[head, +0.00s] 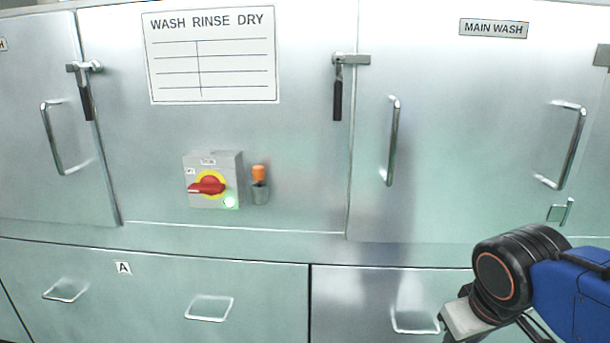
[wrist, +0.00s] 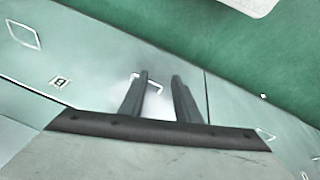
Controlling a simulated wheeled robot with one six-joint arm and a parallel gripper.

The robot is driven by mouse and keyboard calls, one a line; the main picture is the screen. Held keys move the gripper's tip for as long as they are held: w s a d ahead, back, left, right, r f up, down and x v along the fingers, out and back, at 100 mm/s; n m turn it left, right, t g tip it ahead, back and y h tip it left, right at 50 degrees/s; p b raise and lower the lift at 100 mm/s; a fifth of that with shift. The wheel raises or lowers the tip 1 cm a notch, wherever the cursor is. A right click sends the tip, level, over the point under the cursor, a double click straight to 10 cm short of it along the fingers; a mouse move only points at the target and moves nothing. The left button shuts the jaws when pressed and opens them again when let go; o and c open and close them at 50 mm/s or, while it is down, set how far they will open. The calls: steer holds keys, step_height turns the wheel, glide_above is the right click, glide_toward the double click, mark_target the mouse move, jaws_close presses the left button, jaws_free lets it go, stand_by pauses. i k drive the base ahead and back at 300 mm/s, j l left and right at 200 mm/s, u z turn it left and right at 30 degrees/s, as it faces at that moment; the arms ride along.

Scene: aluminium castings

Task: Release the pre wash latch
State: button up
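A latch (head: 86,90) with a black grip hanging down sits at the top right edge of the far-left door (head: 30,130) in the head view. That door's label (head: 3,45) is cut off; only a final "H" shows, so its name cannot be read. My gripper (wrist: 160,77) is open and empty in the wrist view, its two dark fingers apart. In the head view my arm's end is at the lower right, far from this latch, with the fingers mostly out of frame. The latch is not seen in the wrist view.
A second latch (head: 338,85) is beside the main wash door (head: 450,140). A switch box (head: 213,180) with a red knob and an orange-topped lever (head: 259,183) stick out between the doors. Drawer handles (head: 210,308) project below. A green floor (wrist: 220,50) shows in the wrist view.

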mark_target(79, 67)
steer(key=u, duration=1.45)
